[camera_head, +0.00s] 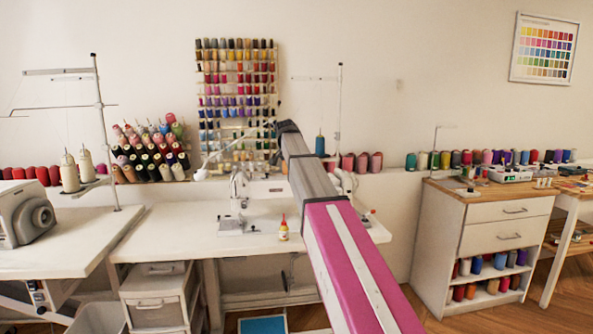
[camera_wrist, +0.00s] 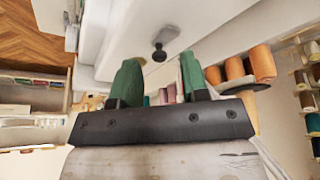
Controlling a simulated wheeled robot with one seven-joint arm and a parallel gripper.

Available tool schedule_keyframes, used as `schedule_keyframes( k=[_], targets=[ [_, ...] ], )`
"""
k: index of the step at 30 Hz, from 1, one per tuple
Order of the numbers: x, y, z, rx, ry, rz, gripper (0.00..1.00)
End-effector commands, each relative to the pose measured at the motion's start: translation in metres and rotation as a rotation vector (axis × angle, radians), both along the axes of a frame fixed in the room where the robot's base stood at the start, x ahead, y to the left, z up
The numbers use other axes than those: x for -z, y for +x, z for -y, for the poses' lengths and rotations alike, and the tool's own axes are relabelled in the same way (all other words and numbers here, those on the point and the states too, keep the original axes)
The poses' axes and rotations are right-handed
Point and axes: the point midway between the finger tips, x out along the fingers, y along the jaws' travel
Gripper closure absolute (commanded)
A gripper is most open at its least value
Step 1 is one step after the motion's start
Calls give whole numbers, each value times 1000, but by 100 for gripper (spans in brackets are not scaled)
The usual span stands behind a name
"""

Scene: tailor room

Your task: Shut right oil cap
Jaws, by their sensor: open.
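My gripper (camera_wrist: 158,68) shows in the wrist view with two green fingers spread apart and nothing between them. Beyond the fingertips is the white surface of a machine (camera_wrist: 190,25). A small dark round knob on a short stem (camera_wrist: 159,52) stands on it, apart from the fingers; it may be the oil cap, but I cannot tell for certain. In the head view the white sewing machine (camera_head: 239,192) stands on the table, partly behind my arm. My gripper is hidden there, and I cannot make out the cap.
A small bottle with a red tip (camera_head: 283,230) stands on the white table (camera_head: 185,222) near its front edge. Thread cones line the back ledge, and a spool rack (camera_head: 237,95) hangs on the wall. Orange spools (camera_wrist: 262,63) are close to the right finger in the wrist view.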

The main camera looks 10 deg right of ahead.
Motion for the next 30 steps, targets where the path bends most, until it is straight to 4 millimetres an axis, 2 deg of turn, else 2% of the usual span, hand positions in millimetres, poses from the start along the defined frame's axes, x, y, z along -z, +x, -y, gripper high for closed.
schedule_keyframes(
  k=[9,15,21,30],
  targets=[
    [-54,-15,-16,0,0,1,59],
    [-80,-23,-24,0,0,0,59],
    [-89,-26,-27,1,-1,-2,59],
    [-90,-26,-27,0,0,-1,59]
  ],
)
